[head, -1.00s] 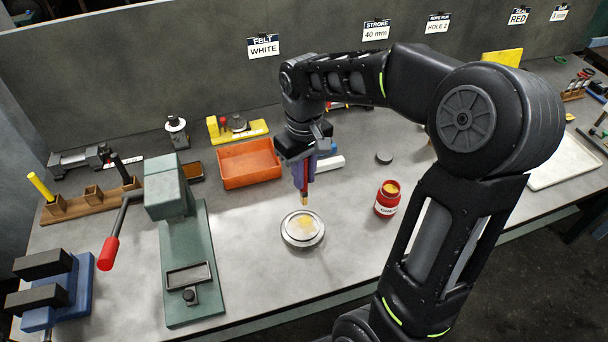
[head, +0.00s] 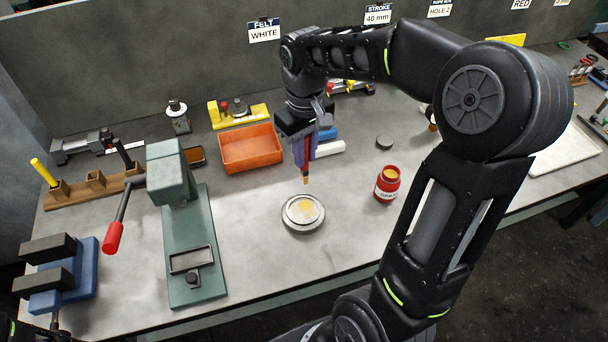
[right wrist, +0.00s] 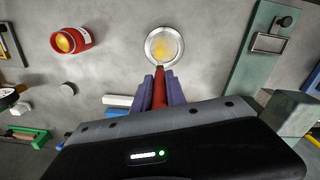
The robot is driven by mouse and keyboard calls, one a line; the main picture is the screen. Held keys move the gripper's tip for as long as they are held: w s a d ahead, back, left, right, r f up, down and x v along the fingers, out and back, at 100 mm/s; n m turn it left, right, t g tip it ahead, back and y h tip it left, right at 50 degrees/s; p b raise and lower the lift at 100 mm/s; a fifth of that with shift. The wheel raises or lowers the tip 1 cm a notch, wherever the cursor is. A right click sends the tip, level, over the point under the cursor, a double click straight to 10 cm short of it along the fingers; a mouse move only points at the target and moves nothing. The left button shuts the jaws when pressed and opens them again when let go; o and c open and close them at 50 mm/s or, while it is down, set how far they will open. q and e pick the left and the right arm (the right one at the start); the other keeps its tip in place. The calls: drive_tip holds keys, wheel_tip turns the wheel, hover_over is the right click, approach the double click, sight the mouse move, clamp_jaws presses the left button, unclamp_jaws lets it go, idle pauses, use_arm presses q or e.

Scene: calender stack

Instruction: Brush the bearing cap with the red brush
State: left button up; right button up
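The bearing cap (head: 303,213) is a round silver disc lying flat on the bench, with a yellow smear of grease on its top; it also shows in the right wrist view (right wrist: 151,52). My right gripper (head: 307,152) is shut on the red brush (head: 306,165), which points down with its bristles above the far edge of the cap, apparently apart from it. In the right wrist view the red brush (right wrist: 159,88) sits between the purple fingers. My left gripper cannot be made out in the head view.
An open red jar (head: 388,184) with yellow contents stands right of the cap. An orange bin (head: 250,150) is behind and left. A green press (head: 196,250) with a red-knobbed lever stands left. The bench in front of the cap is clear.

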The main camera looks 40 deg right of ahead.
clamp_jaws()
drive_tip(key=shift+a+f+b, duration=0.1)
drive_tip(key=shift+f+b, duration=0.25)
wheel_tip(320, 180, down, 6)
drive_tip(key=a+b, duration=0.2)
drive_tip(key=b, duration=0.3)
drive_tip(key=shift+w+f, duration=0.2)
drive_tip(key=shift+w, duration=0.1)
drive_tip(key=shift+f+b, duration=0.7)
drive_tip(key=shift+f, duration=0.35)
